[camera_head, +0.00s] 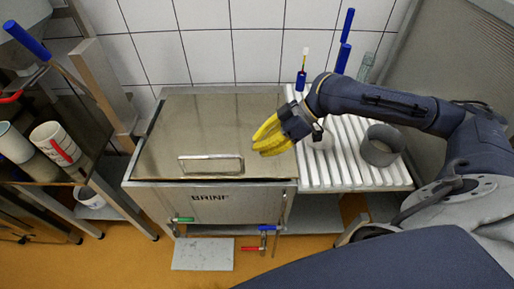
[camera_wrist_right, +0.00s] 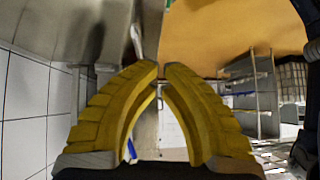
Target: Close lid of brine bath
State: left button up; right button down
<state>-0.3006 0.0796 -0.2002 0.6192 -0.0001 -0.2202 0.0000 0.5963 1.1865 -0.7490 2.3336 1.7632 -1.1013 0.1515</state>
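The brine bath (camera_head: 160,205) is a steel box with "BRINE" lettered on its front. Its flat metal lid (camera_head: 200,125) lies over the top, with a bar handle (camera_head: 211,158) near the front. A thin dark line shows under the lid's front edge; I cannot tell whether it is fully seated. My right gripper (camera_head: 262,142) is over the lid's right side, yellow fingers pointing left; I cannot tell whether it touches. In the right wrist view, its fingertips (camera_wrist_right: 161,70) nearly meet, with nothing between them. My left gripper is not in view.
Right of the bath is a white ribbed drain rack (camera_head: 340,165) with a grey ring mould (camera_head: 381,146). Blue-handled tools (camera_head: 343,50) stand behind it. A shelf with white cups (camera_head: 55,143) is at left. Valves with coloured handles (camera_head: 267,228) project below the bath.

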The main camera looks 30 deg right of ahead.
send_near(229, 177)
jog(key=a, duration=0.1)
jog(key=w+a+r, duration=0.1)
jog(key=shift+w+a, duration=0.1)
jog(key=shift+a, duration=0.25)
jog(key=shift+f, duration=2)
